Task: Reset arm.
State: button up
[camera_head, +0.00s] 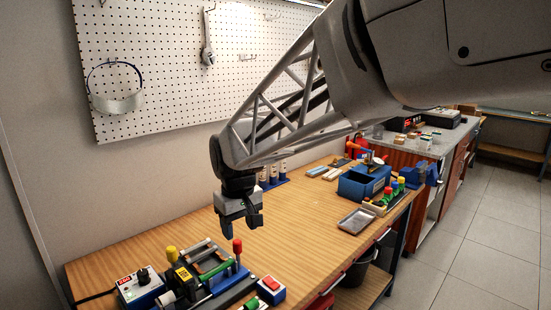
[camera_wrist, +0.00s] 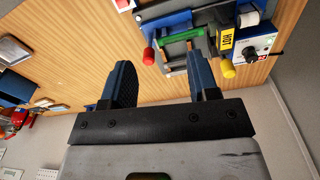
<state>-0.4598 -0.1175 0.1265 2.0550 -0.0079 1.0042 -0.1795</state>
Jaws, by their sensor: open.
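My gripper (camera_head: 241,226) hangs from my arm above the wooden workbench (camera_head: 190,230), pointing down. In the wrist view, its two dark blue fingers (camera_wrist: 158,85) stand apart with nothing between them. A device with black, green and blue parts (camera_head: 212,268) is on the bench, to the lower left of the gripper in the head view. In the wrist view this device (camera_wrist: 190,40) shows beyond the fingers, with a red knob, a yellow knob and a yellow "HOT" label. The gripper is apart from it.
A control box (camera_head: 140,288) and a red-button box (camera_head: 271,290) flank the device. A metal tray (camera_head: 357,220), a blue bin (camera_head: 362,184) and bottles in a blue rack (camera_head: 272,178) are farther right. The pegboard (camera_head: 150,60) is behind. The middle bench is clear.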

jog(key=s+d+m+t, duration=0.1)
jog(key=s+d+m, duration=0.1)
jog(key=s+d, duration=0.55)
jog(key=s+d+m, duration=0.2)
jog(key=s+d, duration=0.2)
jog(key=d, duration=0.6)
jog(key=s+d+f+m, duration=0.3)
jog(key=s+d, duration=0.6)
jog(key=s, duration=0.3)
jog(key=shift+s+d+m+t, duration=0.15)
jog(key=shift+s+m+t, duration=0.15)
jog(key=shift+s+t, duration=0.1)
jog(key=shift+o, duration=0.4)
jog(key=shift+w+r, duration=0.1)
